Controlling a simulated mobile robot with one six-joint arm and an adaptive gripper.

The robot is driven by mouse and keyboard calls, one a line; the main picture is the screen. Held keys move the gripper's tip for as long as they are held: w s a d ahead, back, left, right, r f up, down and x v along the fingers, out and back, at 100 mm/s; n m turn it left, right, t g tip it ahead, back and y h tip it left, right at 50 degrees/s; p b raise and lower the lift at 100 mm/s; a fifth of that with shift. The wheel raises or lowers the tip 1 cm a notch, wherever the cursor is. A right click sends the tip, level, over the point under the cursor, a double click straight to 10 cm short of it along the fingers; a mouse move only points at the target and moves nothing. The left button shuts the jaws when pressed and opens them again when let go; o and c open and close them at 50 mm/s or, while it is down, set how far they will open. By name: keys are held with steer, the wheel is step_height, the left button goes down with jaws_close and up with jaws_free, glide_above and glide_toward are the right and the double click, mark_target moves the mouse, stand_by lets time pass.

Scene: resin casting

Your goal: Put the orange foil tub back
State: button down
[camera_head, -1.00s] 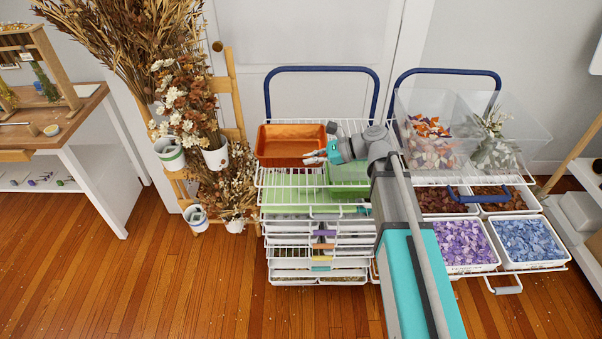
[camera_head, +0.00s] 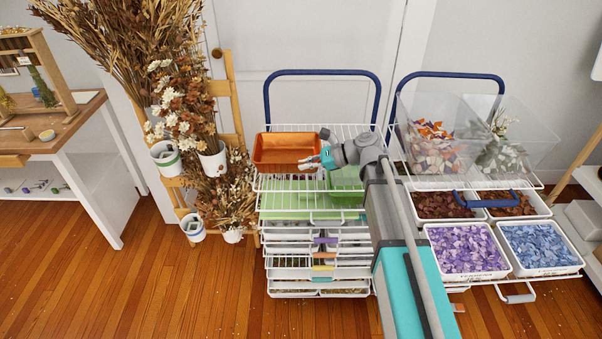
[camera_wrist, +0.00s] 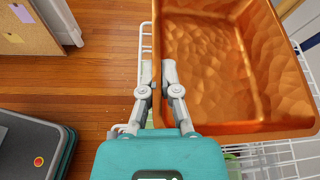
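The orange foil tub (camera_head: 287,149) is an open, empty, shiny rectangular tub. In the head view it is at the left of the white wire cart's top shelf (camera_head: 350,130), roughly level. I cannot tell whether its bottom touches the wires. My gripper (camera_head: 312,163) is at its front right corner. In the wrist view my gripper (camera_wrist: 159,74) has one finger on each side of the tub's near wall, closed on the rim, and the tub (camera_wrist: 215,65) fills the upper right. Its underside is hidden.
A green tub (camera_head: 346,185) sits below, with several drawers under it. The right cart holds clear bins (camera_head: 432,140) and trays of purple (camera_head: 466,250) and blue chips (camera_head: 540,246). Dried flowers (camera_head: 180,110) on a wooden stand are close on the left. Open wooden floor lies in front.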

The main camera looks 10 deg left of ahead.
mark_target(302, 173)
steer(key=shift+f, duration=0.1)
steer(key=shift+w+a+f+b, duration=0.2)
steer(key=shift+w+f+b, duration=0.15)
steer(key=shift+f+b, duration=0.2)
step_height(302, 173, down, 3)
steer(key=b, duration=0.3)
steer(key=shift+r, duration=0.15)
steer(key=c, duration=0.8)
jaws_free()
